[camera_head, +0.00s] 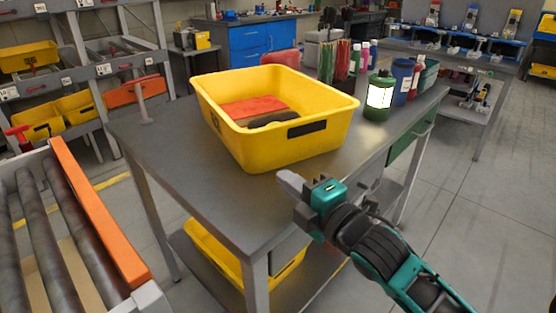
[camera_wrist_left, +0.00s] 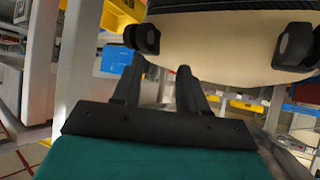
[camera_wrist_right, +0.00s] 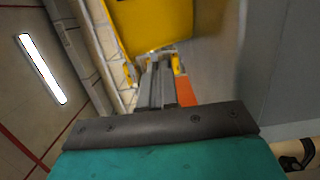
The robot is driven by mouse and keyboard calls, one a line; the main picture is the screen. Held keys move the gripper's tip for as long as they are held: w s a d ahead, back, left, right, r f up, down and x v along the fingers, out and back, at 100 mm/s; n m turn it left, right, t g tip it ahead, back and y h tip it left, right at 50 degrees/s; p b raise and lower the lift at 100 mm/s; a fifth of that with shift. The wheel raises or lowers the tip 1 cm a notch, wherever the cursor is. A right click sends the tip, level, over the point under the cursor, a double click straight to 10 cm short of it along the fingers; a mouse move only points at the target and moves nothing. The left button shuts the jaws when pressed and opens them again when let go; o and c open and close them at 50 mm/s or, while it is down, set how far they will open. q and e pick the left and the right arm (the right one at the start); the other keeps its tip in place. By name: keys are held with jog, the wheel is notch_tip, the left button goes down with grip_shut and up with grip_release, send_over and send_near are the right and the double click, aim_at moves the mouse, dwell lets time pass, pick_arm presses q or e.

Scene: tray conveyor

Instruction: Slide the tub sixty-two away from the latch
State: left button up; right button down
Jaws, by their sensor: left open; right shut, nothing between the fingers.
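A large yellow tub (camera_head: 237,145) stands upright on the grey table, with a dark label on its front; no number is readable. It holds a red item (camera_head: 252,107) and a dark item (camera_head: 273,119). My right gripper (camera_head: 288,184) is shut and empty, in front of the tub's near side and apart from it. In the right wrist view its fingers (camera_wrist_right: 158,88) are together, with a yellow tub (camera_wrist_right: 150,22) beyond. My left gripper (camera_wrist_left: 158,85) is open and empty, seen only in the left wrist view. I cannot make out a latch for certain.
The grey table (camera_head: 160,145) is bare left of the tub. A green lantern-like bottle (camera_head: 378,97) and a blue container (camera_head: 401,80) stand right of it. Another yellow tub (camera_head: 215,250) sits on the lower shelf. A roller conveyor with an orange rail (camera_head: 100,220) is at left.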

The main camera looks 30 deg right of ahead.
aim_at(290, 145)
jog(key=w, duration=0.4)
jog(key=shift+w+a, duration=0.15)
jog(key=shift+a, duration=0.2)
jog(key=w+d, duration=0.1)
jog(key=w, duration=0.1)
jog(key=shift+w+d+f+b, duration=0.1)
jog(key=shift+w+d+b, duration=0.3)
jog(key=shift+w+d, duration=0.25)
jog(key=shift+w+d, duration=0.15)
jog(key=shift+w, duration=0.15)
jog(key=w+d, duration=0.1)
jog(key=w, duration=0.1)
jog(key=w+d, duration=0.1)
jog(key=w+d+p, duration=0.1)
jog(key=w+d, duration=0.1)
jog(key=shift+w, duration=0.35)
jog(key=shift+s, duration=0.1)
